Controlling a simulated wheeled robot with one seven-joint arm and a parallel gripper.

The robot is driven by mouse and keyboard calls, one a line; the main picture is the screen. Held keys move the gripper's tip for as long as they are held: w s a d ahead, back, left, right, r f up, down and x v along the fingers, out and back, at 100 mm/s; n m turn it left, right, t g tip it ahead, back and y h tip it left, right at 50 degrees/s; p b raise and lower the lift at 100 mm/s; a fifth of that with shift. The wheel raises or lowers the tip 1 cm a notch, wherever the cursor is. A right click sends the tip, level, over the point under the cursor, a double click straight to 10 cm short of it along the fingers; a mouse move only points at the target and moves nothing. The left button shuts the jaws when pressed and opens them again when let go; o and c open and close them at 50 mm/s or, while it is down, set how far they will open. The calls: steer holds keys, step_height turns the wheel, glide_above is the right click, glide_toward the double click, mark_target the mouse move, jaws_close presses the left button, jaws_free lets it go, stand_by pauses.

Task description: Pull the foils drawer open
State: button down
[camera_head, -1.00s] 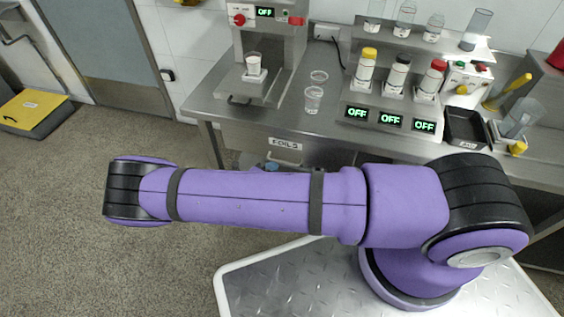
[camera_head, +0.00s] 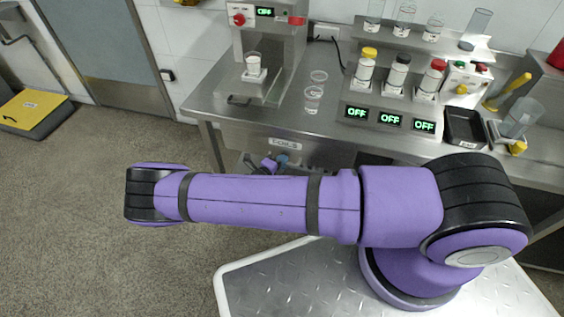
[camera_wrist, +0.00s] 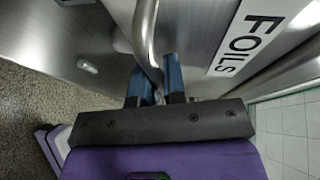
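The foils drawer (camera_head: 245,137) is under the steel bench, its front marked with a white FOILS label (camera_head: 285,144); it looks shut. In the wrist view the FOILS label (camera_wrist: 250,38) is large and close, turned on its side. A curved metal bar handle (camera_wrist: 145,28) stands out from the drawer front. My gripper (camera_wrist: 157,84) has blue fingertips, apart, with the handle's near end in line with the gap between them. I cannot tell whether either finger touches the handle. In the head view my gripper (camera_head: 281,161) shows just below the label, partly hidden by my arm.
The steel bench (camera_head: 330,122) holds a mill (camera_head: 268,45) with a white cup, two clear cups (camera_head: 313,98), capped bottles on stations with OFF displays, and a black tray (camera_head: 465,127). A yellow step (camera_head: 32,110) stands far left. The floor left of the bench is clear.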

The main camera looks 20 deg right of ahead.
steer(key=shift+s, duration=0.1)
steer(key=s+a, duration=0.7)
steer(key=s, duration=0.3)
steer(key=s+a, duration=0.7)
steer(key=s, duration=0.3)
steer(key=shift+a, duration=0.4)
steer(key=shift+s, duration=0.1)
steer(key=c, duration=1.5)
jaws_free()
steer(key=shift+a, duration=0.1)
steer(key=v, duration=1)
steer(key=shift+s+a+r, duration=0.1)
steer(key=shift+s+a, duration=0.1)
steer(key=shift+a, duration=0.1)
